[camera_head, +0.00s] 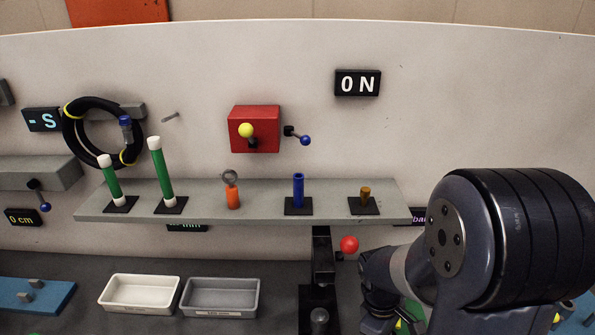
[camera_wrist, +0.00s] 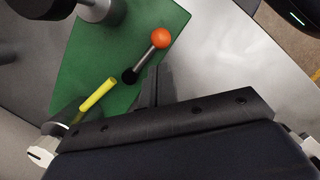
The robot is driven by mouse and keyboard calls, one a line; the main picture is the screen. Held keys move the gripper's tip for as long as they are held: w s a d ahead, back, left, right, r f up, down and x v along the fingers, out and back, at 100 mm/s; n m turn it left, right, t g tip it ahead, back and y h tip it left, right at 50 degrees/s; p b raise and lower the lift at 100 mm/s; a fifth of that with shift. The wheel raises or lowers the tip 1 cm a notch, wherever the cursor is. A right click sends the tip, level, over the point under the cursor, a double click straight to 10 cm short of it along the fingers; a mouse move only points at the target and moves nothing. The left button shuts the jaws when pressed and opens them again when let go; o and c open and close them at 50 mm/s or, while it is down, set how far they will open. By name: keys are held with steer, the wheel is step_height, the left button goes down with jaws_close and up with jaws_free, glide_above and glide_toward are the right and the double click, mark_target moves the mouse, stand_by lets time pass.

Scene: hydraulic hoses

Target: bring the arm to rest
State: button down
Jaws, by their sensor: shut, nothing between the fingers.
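My arm fills the lower right of the head view, folded large in the foreground. My gripper shows in the wrist view (camera_wrist: 152,78) as narrow dark fingers, shut with nothing between them. It points toward a green plate (camera_wrist: 95,50). The plate carries a grey lever with an orange ball (camera_wrist: 160,37) just beyond the fingertips and a yellow rod (camera_wrist: 98,95) to their left. I cannot tell whether the fingers touch the plate. In the head view the fingertips are not clearly visible.
A grey shelf (camera_head: 260,207) holds green tubes (camera_head: 161,174), an orange-handled ring tool (camera_head: 231,190) and a blue cylinder (camera_head: 298,189). A black hose coil (camera_head: 70,135) hangs left. A red-ball lever (camera_head: 349,245) stands close left of my arm. White (camera_head: 140,308) and grey (camera_head: 222,312) trays sit below.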

steer(key=shift+s+a+f, duration=0.2)
steer(key=shift+s+f, duration=0.05)
steer(key=shift+f, duration=0.2)
steer(key=shift+s+a+f, duration=0.15)
steer(key=shift+s+f, duration=0.05)
steer(key=shift+f, duration=0.25)
steer(key=shift+a+m, duration=0.15)
steer(key=shift+m, duration=0.45)
steer(key=shift+w+a+m, duration=0.15)
steer(key=shift+w+m, duration=0.2)
steer(key=shift+m, duration=0.15)
steer(key=m, duration=0.1)
steer(key=w+m+y, duration=0.1)
steer(key=m, duration=0.1)
steer(key=shift+w+a+g, duration=0.15)
steer(key=shift+a+g, duration=0.25)
steer(key=shift+w+a+m+y+p, duration=0.1)
steer(key=shift+w+m+y+p, duration=0.25)
steer(key=shift+m, duration=0.65)
steer(key=shift+w+a+m+y+p, duration=0.15)
steer(key=shift+w+m, duration=0.4)
steer(key=shift+m, duration=0.45)
steer(key=shift+r, duration=0.1)
